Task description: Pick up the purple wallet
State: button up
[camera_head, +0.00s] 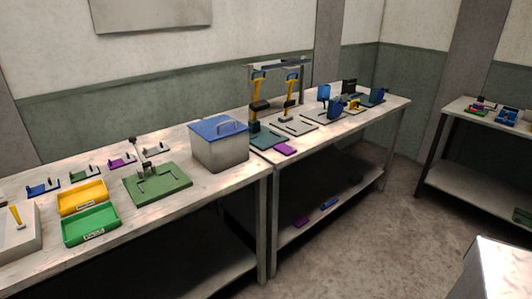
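A small flat purple item (285,150), which may be the purple wallet, lies at the front edge of the far workbench (345,128), beside a dark green plate. A second flat purple item (301,221) lies on that bench's lower shelf, left of a blue item (329,204). Both are too small to tell which is a wallet. My gripper is not in view.
A grey box with a blue lid (220,146) stands on the near bench, with yellow (82,197) and green (90,225) trays and a green plate (157,184) to its left. Another bench (480,127) stands at right. Bare floor (400,225) lies between.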

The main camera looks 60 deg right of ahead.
aim_at(284, 149)
jog(key=u, duration=0.55)
jog(key=k, duration=1.7)
jog(key=z, duration=0.7)
jog(key=i, duration=1)
jog(key=u, duration=0.1)
